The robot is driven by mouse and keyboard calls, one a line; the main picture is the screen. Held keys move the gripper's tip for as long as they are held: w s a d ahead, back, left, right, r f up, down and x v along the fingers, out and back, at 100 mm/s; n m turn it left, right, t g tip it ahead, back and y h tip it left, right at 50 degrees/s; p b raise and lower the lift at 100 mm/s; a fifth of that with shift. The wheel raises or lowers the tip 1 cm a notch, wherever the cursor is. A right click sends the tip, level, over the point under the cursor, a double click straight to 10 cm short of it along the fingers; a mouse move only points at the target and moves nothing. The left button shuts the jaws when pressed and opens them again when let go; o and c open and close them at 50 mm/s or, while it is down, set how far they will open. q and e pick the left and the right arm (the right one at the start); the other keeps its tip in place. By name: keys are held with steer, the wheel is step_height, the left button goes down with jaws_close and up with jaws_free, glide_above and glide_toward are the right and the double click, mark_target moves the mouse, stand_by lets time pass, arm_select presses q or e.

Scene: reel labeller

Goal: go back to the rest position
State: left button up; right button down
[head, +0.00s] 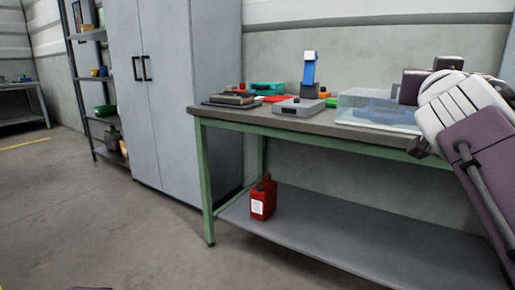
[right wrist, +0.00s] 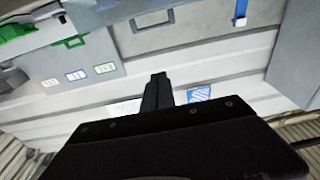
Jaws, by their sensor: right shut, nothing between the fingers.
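My right arm comes in at the right edge of the head view, bent in front of the bench's right end. My right gripper (head: 419,147) shows there only as a small dark part near the bench edge. In the right wrist view the black fingers of my right gripper (right wrist: 158,92) are together, with nothing between them. My left gripper is in neither view. The workbench (head: 290,124) has a green frame. On it stand a grey device with an upright blue part (head: 309,68) and a clear box (head: 360,107), partly hidden by my arm.
A red canister (head: 263,198) stands on the bench's lower shelf. A grey cabinet (head: 165,90) and a shelving rack (head: 78,95) stand to the left. The floor (head: 100,225) in front is clear. The right wrist view shows grey labelled panels (right wrist: 75,75) and a blue-white sticker (right wrist: 199,94).

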steer(key=w+a+f+n+g+y+p, duration=0.1)
steer(key=w+a+f+g+y+p, duration=0.15)
steer(key=w+f+p, duration=0.45)
step_height(320, 180, down, 16)
steer(key=a+r+n+g+y+p, duration=0.1)
steer(key=a+n+g+y+p, duration=0.1)
steer(key=a+g+y+p, duration=0.15)
steer(key=s+a+f+n+g+y+p, duration=0.1)
steer(key=s+a+f+g, duration=0.15)
steer(key=s+f, duration=0.5)
steer(key=s+a+f+g+y+p, duration=0.15)
steer(key=s+f+g, duration=0.25)
steer(key=s+f, duration=0.4)
steer(key=s+a+f+n+g+y+p, duration=0.1)
steer(key=s+a+f+g, duration=0.2)
steer(key=s+f, duration=0.5)
step_height(320, 180, up, 36)
steer(key=w+p, duration=0.2)
steer(key=p, duration=3.6)
steer(key=shift+a+n+y, duration=0.35)
steer(key=shift+n, duration=0.05)
